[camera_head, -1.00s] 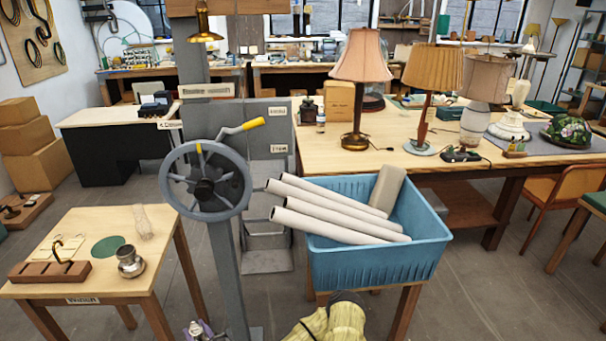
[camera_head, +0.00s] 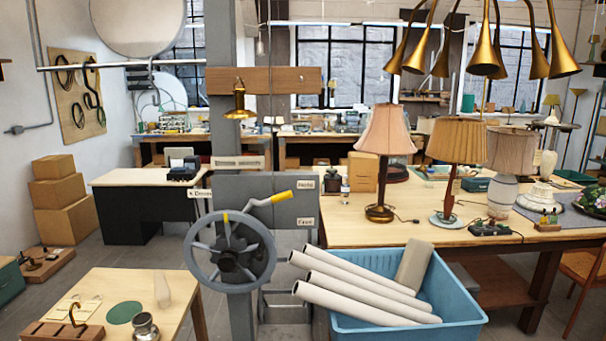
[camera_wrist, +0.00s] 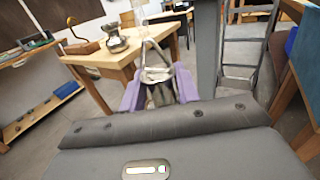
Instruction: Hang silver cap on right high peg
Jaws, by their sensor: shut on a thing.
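In the wrist view, my gripper (camera_wrist: 160,92) has its purple fingers shut on the silver cap (camera_wrist: 157,74), a shiny metal piece with a wire loop at its top. Its lower part is partly hidden between the fingers. My gripper is not in the head view. A wooden peg board (camera_head: 285,80) is fixed high on the grey post. A brass cap (camera_head: 239,106) hangs from the board's left part. No cap shows on the board's right part, and a peg there is too small to make out.
A grey handwheel (camera_head: 230,252) is on the post below the board. A blue crate (camera_head: 440,325) of pale tubes stands at the right. The small table (camera_head: 100,285) holds a hook block and a silver cup-shaped piece (camera_head: 145,326). Brass horn-shaped shades (camera_head: 485,50) hang upper right.

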